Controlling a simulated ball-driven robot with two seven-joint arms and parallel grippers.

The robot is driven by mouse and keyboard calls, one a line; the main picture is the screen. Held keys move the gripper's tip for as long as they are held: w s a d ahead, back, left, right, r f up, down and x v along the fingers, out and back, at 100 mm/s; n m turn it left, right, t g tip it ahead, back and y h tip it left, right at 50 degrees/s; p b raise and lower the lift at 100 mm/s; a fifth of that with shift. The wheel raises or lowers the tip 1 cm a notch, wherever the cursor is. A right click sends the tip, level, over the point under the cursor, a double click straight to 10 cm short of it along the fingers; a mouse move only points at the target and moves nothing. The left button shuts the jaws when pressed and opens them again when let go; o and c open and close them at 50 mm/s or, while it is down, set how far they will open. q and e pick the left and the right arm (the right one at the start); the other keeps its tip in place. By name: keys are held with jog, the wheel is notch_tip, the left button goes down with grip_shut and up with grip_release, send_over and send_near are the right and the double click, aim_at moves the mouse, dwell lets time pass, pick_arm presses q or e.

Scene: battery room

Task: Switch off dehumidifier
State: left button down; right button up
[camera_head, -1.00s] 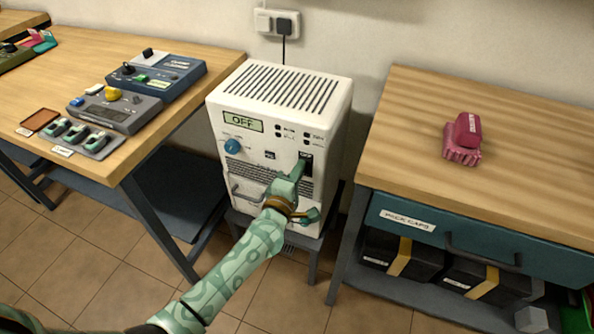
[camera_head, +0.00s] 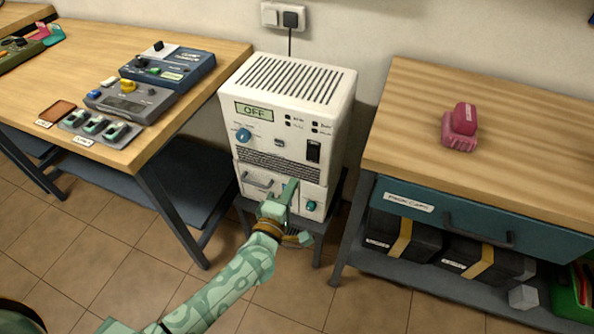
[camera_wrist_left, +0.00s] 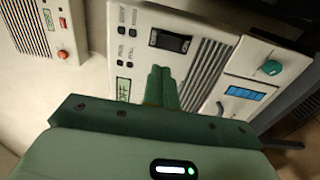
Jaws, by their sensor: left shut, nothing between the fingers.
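The dehumidifier (camera_head: 287,82) is a white box with a slotted top, between two benches in the head view. Its display (camera_head: 254,111) reads OFF. A blue knob (camera_head: 243,135) sits below the display, and a black rocker switch (camera_head: 314,150) is at the right of the front. My left gripper (camera_head: 290,187) is shut and empty, below the switch and in front of the lower panel; I cannot tell whether it touches. In the left wrist view, the shut fingers (camera_wrist_left: 161,84) point toward the front, apart in the picture from the rocker switch (camera_wrist_left: 170,41). My right gripper is out of view.
The left bench (camera_head: 97,60) carries several control boxes. The right bench (camera_head: 520,130) holds a pink brush-like object (camera_head: 460,127), with a teal drawer (camera_head: 480,222) and dark boxes beneath. A wall socket (camera_head: 283,17) with a black plug is behind. Tiled floor is clear in front.

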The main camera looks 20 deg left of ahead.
pick_arm(q)
jog(key=shift+s, duration=1.45)
